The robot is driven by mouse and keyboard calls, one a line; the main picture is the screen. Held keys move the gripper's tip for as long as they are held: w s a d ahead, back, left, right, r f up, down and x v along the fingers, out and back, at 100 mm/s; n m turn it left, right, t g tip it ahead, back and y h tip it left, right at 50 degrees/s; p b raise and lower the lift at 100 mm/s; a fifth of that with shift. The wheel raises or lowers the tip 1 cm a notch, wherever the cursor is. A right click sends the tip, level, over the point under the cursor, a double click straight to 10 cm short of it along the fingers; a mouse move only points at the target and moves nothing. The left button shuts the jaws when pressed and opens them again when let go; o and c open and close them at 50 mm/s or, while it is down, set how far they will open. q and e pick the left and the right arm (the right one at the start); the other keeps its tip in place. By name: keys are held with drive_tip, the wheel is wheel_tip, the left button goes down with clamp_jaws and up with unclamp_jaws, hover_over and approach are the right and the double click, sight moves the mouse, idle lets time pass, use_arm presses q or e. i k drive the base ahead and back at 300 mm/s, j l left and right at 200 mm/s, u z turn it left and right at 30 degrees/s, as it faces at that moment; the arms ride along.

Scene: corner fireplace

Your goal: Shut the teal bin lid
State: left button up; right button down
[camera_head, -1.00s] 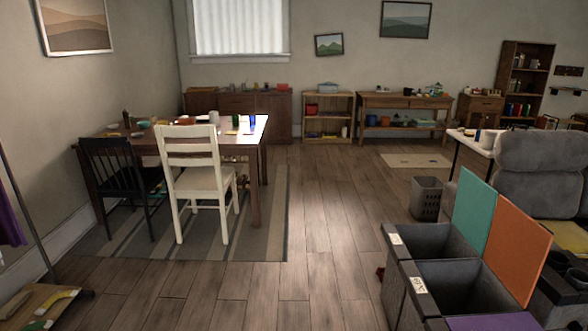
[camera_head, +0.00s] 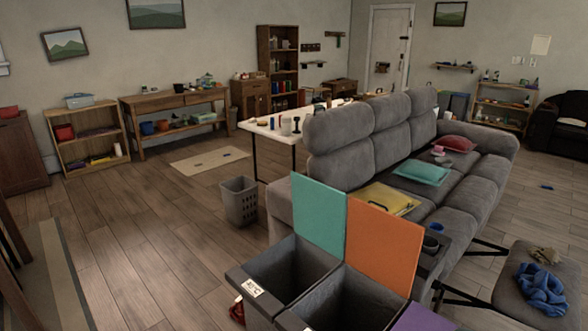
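The teal bin lid (camera_head: 319,218) stands open and upright at the back of a dark grey bin (camera_head: 276,277), near the bottom centre of the head view. The bin's inside shows and looks empty as far as I can see. A pale label is on its front rim. Neither of my grippers is in view.
An orange lid (camera_head: 380,246) stands open beside the teal one, and a purple lid (camera_head: 422,318) lies flat at the bottom edge. A grey sofa (camera_head: 370,150) is behind the bins. A grey basket (camera_head: 240,200) stands to the left.

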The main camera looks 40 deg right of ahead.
sight(318, 208)
drive_tip(key=i+z, duration=0.1)
drive_tip(key=i, duration=0.35)
drive_tip(key=i+j+z, duration=0.15)
drive_tip(key=i, duration=0.35)
drive_tip(key=i+j+z, duration=0.1)
drive_tip(key=i, duration=0.35)
drive_tip(key=i+j+z, duration=0.1)
drive_tip(key=i, duration=0.35)
